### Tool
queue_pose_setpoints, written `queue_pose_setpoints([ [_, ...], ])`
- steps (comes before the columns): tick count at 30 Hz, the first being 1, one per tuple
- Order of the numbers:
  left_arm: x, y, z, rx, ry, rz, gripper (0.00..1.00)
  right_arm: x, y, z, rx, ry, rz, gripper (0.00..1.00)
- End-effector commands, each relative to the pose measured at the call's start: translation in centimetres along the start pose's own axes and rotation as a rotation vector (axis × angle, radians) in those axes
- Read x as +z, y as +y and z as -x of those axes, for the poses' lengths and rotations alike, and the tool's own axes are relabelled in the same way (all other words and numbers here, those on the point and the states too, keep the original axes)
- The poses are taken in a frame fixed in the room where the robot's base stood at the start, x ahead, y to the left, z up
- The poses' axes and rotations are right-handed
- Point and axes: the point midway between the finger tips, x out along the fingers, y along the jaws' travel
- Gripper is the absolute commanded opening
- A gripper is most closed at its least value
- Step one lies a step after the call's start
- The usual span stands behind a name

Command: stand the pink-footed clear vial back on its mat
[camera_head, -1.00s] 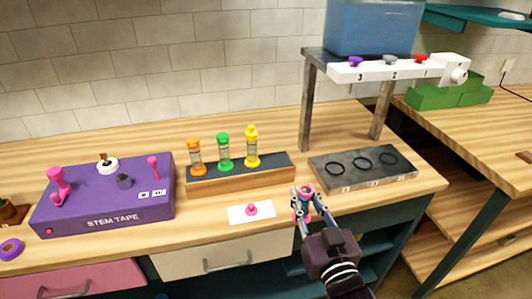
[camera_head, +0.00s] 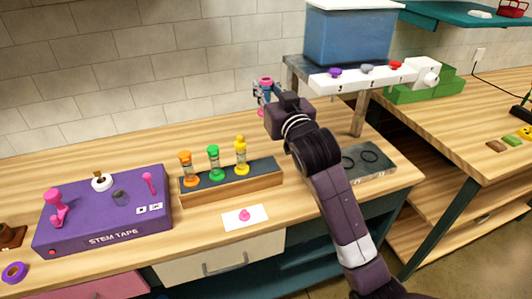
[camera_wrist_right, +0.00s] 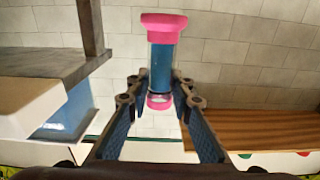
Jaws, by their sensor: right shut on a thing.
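The clear vial (camera_wrist_right: 162,68) has pink ends, and blue shows through its wall in the right wrist view. It also shows small in the head view (camera_head: 265,83), roughly upright and well above the counter. My right gripper (camera_head: 264,97) is shut on it, with a finger on each side in the wrist view (camera_wrist_right: 160,92). A white mat (camera_head: 233,221) lies flat at the counter's front, below and left of the gripper. A small pink knobbed piece (camera_head: 245,215) sits on the mat. My left gripper is not in view.
A rack (camera_head: 240,184) holds orange, green and yellow vials behind the mat. A purple STEM TAPE box (camera_head: 110,220) stands left. A shelf with a blue tank (camera_head: 348,38) and coloured knobs stands right of the gripper. My right arm partly hides a grey ringed plate (camera_head: 380,170).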

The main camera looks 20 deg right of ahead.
Motion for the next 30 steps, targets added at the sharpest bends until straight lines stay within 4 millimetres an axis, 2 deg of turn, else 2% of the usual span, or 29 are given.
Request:
queue_pose_setpoints([
  [1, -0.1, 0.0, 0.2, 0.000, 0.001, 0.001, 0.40, 1.6, 0.0, 0.1, -0.001, -0.007, 0.000, 0.00],
  [3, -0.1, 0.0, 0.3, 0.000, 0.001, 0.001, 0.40, 3.5, 0.0, 0.1, 0.000, -0.007, 0.000, 0.00],
  [12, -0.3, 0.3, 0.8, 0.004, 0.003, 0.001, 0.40, 10.9, 0.0, 0.1, 0.001, -0.002, -0.001, 0.00],
  [15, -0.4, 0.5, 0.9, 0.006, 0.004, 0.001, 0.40, 12.4, 0.0, 0.1, -0.001, 0.001, -0.001, 0.00],
  [20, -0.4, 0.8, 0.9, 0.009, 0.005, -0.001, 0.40, 13.7, 0.0, 0.0, 0.000, 0.003, -0.001, 0.00],
  [27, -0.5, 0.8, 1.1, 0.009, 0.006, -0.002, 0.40, 17.1, 0.0, 0.1, 0.000, 0.001, -0.002, 0.00],
  [30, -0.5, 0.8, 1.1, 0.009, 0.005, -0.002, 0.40, 17.6, 0.0, 0.1, -0.001, 0.004, -0.001, 0.00],
])
